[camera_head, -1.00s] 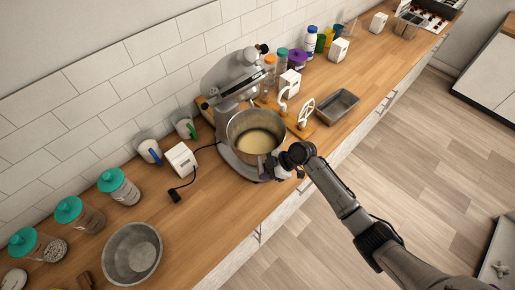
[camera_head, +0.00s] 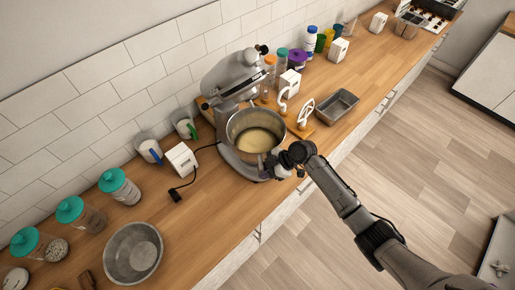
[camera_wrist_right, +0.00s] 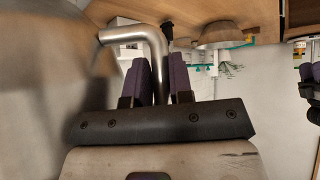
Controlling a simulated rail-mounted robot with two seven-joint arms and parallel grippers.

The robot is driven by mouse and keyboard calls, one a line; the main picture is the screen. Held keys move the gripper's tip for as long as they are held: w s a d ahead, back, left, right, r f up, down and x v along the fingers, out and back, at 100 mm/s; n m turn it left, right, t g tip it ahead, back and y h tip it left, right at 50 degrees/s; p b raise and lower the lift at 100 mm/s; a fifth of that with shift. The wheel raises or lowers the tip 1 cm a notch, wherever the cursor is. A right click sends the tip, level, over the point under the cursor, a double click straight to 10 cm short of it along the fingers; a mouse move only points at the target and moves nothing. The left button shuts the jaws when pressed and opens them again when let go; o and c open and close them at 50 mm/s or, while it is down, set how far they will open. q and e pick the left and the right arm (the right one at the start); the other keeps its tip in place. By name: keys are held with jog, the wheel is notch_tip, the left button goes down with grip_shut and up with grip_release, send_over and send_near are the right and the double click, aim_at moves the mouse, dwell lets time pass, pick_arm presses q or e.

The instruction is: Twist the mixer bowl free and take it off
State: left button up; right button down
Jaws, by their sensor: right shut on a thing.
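The steel mixer bowl (camera_head: 241,122) sits upright on the base of the grey stand mixer (camera_head: 235,76), with pale batter (camera_head: 258,141) inside. The mixer's head is tilted up above it. My right gripper (camera_head: 272,172) is at the bowl's front side. In the right wrist view its two purple finger pads (camera_wrist_right: 160,82) are shut on the bowl's bent metal handle (camera_wrist_right: 140,34). The bowl's blurred wall (camera_wrist_right: 50,90) fills the left of that view. My left gripper is not in the head view; what shows at the right edge of the wrist view is unclear.
An empty metal bowl (camera_head: 133,252) stands at the lower left of the wooden counter. Several teal-lidded jars (camera_head: 119,187) line the wall. A loaf pan (camera_head: 337,106), whisk and beater lie right of the mixer.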

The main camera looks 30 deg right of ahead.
jog(key=shift+w+r, duration=0.15)
jog(key=shift+r, duration=0.3)
notch_tip(320, 180, up, 3)
jog(key=shift+f+p, duration=0.2)
jog(key=shift+p, duration=0.85)
